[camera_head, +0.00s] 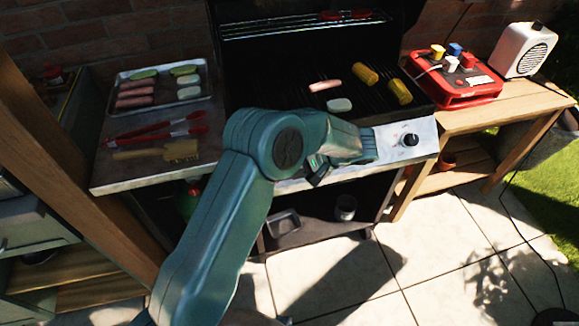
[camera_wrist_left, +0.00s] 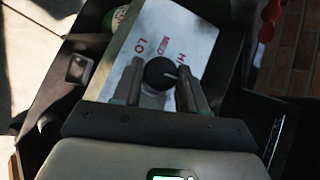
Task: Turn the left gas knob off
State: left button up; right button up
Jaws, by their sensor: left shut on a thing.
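The grill's front panel (camera_head: 392,133) is pale metal. The right knob (camera_head: 409,140) is black and stands free on it. My left gripper (camera_wrist_left: 158,88) is shut on the left knob (camera_wrist_left: 157,71), a round black knob, with one finger on each side. The wrist view shows red LO, MED and HI marks on the panel (camera_wrist_left: 190,28) around the knob. A pale pointer line on the knob points right in that view. In the head view my left arm hides the left knob and most of the gripper. My right gripper is not in view.
Red tongs (camera_head: 170,129) and a tray (camera_head: 205,97) of food are on the left shelf. A red box (camera_head: 455,90) and a white radio (camera_head: 524,50) stand on the right table.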

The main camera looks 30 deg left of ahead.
pick_arm(q)
jog(key=shift+r+m, duration=0.1)
jog(key=shift+m, duration=0.2)
jog(key=o, duration=1.1)
jog(key=shift+c, duration=0.2)
jog(key=v, duration=1.6)
jog(key=shift+d, duration=0.3)
